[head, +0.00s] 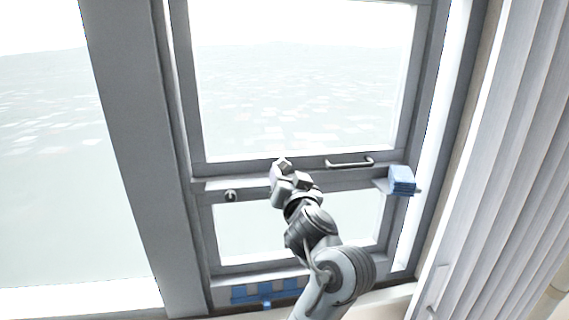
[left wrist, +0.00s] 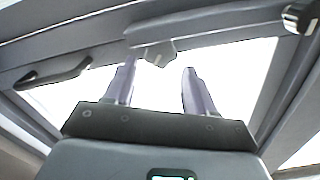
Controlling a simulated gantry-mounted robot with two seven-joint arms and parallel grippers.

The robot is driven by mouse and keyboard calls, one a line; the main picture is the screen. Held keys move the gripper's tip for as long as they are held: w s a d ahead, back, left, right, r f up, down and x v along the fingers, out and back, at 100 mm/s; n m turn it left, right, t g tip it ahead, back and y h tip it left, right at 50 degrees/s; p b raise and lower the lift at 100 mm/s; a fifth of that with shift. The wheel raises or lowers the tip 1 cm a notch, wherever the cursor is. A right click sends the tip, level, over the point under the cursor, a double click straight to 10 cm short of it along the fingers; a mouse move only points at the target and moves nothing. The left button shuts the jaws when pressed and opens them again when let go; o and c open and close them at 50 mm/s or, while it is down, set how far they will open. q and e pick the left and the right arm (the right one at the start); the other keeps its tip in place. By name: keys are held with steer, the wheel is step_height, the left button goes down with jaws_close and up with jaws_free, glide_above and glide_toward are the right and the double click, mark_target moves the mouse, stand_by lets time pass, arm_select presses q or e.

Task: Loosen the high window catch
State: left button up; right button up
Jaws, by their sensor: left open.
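The window catch (left wrist: 155,50) is a small grey lever on the window rail in the left wrist view. It lies just past the fingertips, mostly between the two fingers; the left-hand fingertip overlaps its edge in the picture, and I cannot tell whether they touch. In the head view the catch is hidden behind my left gripper. My left gripper (head: 291,173) is raised in front of the middle rail (head: 255,184). In the left wrist view my left gripper (left wrist: 158,75) is open, with nothing held between its fingers. My right gripper is not in view.
A dark bar handle (head: 350,163) is on the rail to the right, and a round knob (head: 231,195) is to the left. A blue block (head: 401,180) sits at the rail's right end. Blue pieces (head: 266,290) lie along the bottom frame. White slatted blinds (head: 510,160) hang at right.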

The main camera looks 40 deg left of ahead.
mark_target(282, 167)
arm_select(q)
steer(key=shift+p+x, duration=0.65)
steer(key=shift+x, duration=1.9)
steer(key=c, duration=0.8)
steer(key=shift+n, duration=0.4)
steer(key=n+b, duration=0.2)
steer(key=n, duration=0.2)
steer(key=shift+s, duration=0.1)
steer(key=shift+n+b, duration=0.6)
steer(key=shift+n, duration=1)
steer(key=shift+s+a, duration=0.1)
